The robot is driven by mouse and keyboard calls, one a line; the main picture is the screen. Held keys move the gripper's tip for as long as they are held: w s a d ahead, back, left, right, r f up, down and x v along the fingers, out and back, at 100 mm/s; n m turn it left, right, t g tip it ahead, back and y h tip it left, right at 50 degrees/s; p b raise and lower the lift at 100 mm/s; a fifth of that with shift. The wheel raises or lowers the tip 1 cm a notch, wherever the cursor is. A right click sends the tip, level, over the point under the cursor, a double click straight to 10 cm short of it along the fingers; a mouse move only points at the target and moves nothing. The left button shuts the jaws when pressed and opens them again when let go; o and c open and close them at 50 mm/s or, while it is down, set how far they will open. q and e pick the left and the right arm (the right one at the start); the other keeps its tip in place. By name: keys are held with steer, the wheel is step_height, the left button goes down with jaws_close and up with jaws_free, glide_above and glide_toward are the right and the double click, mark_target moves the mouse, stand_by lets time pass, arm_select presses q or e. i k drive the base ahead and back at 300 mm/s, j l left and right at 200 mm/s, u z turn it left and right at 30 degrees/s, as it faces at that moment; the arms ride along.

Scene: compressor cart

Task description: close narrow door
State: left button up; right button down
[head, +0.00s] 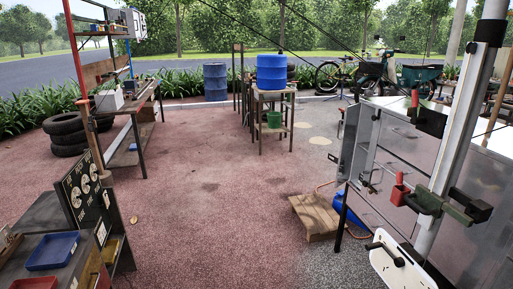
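A grey metal cabinet (400,160) stands at the right in the head view. A narrow grey door-like panel (348,140) stands at its left end, swung out at an angle from the cabinet front, so it looks open. Small handles or latches (369,183) show on the cabinet front. A pale upright post with dark and red clamp-like parts hides much of the cabinet's right side. Neither of my grippers can be made out in this view.
A wooden pallet (318,217) and a blue object (347,210) lie on the ground beside the cabinet. A bench with a blue tray (52,251) stands at the near left. A blue barrel (271,72) sits on a stand behind. The reddish ground in the middle is clear.

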mark_target(352, 111)
steer(key=i+u, duration=0.35)
steer(key=i, duration=1.35)
